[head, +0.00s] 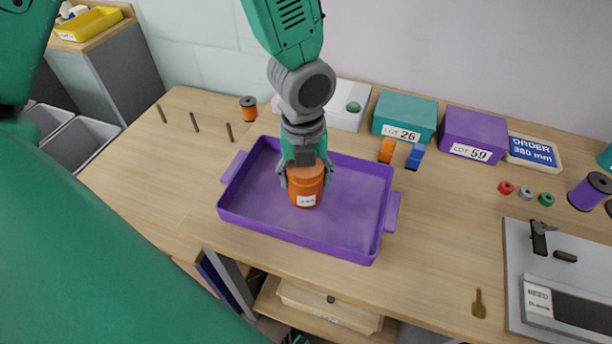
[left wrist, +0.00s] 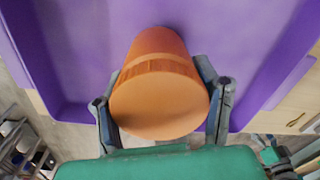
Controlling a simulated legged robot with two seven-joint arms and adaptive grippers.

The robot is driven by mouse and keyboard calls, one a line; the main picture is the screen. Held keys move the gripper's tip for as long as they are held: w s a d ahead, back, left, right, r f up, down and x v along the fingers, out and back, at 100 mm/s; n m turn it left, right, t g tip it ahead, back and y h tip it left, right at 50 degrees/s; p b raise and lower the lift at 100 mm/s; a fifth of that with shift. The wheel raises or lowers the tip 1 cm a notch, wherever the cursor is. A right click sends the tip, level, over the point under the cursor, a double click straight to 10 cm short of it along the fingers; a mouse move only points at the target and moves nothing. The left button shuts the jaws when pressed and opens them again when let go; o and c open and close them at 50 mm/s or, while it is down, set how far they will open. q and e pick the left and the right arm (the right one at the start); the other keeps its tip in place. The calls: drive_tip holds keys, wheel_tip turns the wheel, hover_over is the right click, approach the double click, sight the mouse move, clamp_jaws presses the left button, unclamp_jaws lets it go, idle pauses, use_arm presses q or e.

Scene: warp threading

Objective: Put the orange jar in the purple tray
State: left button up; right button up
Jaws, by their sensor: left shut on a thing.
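The orange jar (head: 306,186) has a white label on its front and appears upright. My left gripper (head: 305,176) is shut on it from above, with one finger on each side. The jar is over the middle of the purple tray (head: 250,222); I cannot tell if its base touches the tray floor. In the left wrist view the jar (left wrist: 158,100) sits between the fingers of the left gripper (left wrist: 163,100), with the purple tray (left wrist: 250,35) behind it.
A teal box (head: 405,114) and a purple box (head: 472,134) stand behind the tray to the right. An orange spool (head: 249,110) and several thin pegs (head: 195,122) are at the left. A grey board with tools (head: 550,240) lies at the right. The tray holds nothing else visible.

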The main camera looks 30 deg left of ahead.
use_arm(q)
drive_tip(key=shift+d, duration=0.8)
drive_tip(key=o, duration=1.2)
drive_tip(key=shift+o, duration=0.6)
drive_tip(key=shift+a+f, duration=0.15)
drive_tip(key=shift+a, duration=0.5)
drive_tip(key=shift+d+r, duration=0.15)
drive_tip(key=shift+r, duration=0.15)
drive_tip(key=r, duration=0.2)
drive_tip(key=r+p, duration=0.1)
drive_tip(key=r, duration=0.4)
drive_tip(key=shift+d+p, duration=0.35)
drive_tip(key=r, duration=0.2)
drive_tip(key=a+r, duration=0.1)
drive_tip(key=shift+r+p, duration=0.4)
drive_tip(key=shift+a+r, duration=0.1)
drive_tip(key=shift+r, duration=0.35)
drive_tip(key=shift+d, duration=0.2)
use_arm(e)
drive_tip(key=shift+d+r, duration=0.15)
drive_tip(key=shift+r, duration=0.45)
drive_tip(key=shift+d+r, duration=0.15)
drive_tip(key=shift+r, duration=0.45)
